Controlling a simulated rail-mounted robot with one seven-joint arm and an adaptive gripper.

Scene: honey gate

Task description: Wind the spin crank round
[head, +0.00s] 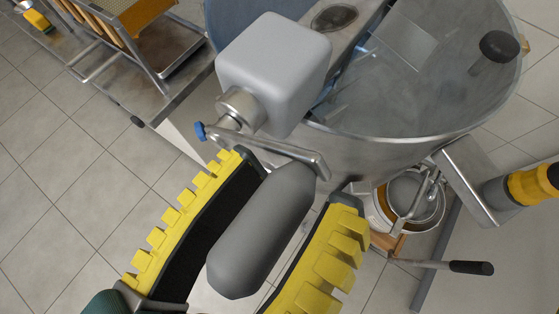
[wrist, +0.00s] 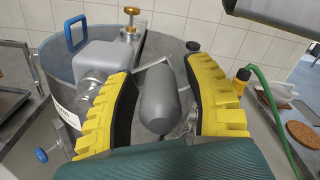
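The spin crank has a grey, rounded handle (head: 262,232) on a metal crank arm (head: 275,150), which joins a shaft on the pale grey gearbox (head: 275,65) at the drum's rim. My gripper (head: 300,178), with yellow ribbed fingers and black pads, is open around the handle, one finger on each side. In the wrist view the handle (wrist: 160,100) lies between the two fingers with a gap on either side. The crank arm (wrist: 152,66) shows beyond it. The gripper does not appear closed on the handle.
The large metal drum (head: 400,150) with a clear lid is just beyond the crank. Below right are a strainer over a bucket (head: 412,200) and a dark-handled lever (head: 470,267). A frame rack (head: 130,40) stands upper left. Tiled floor (head: 70,200) is clear at left.

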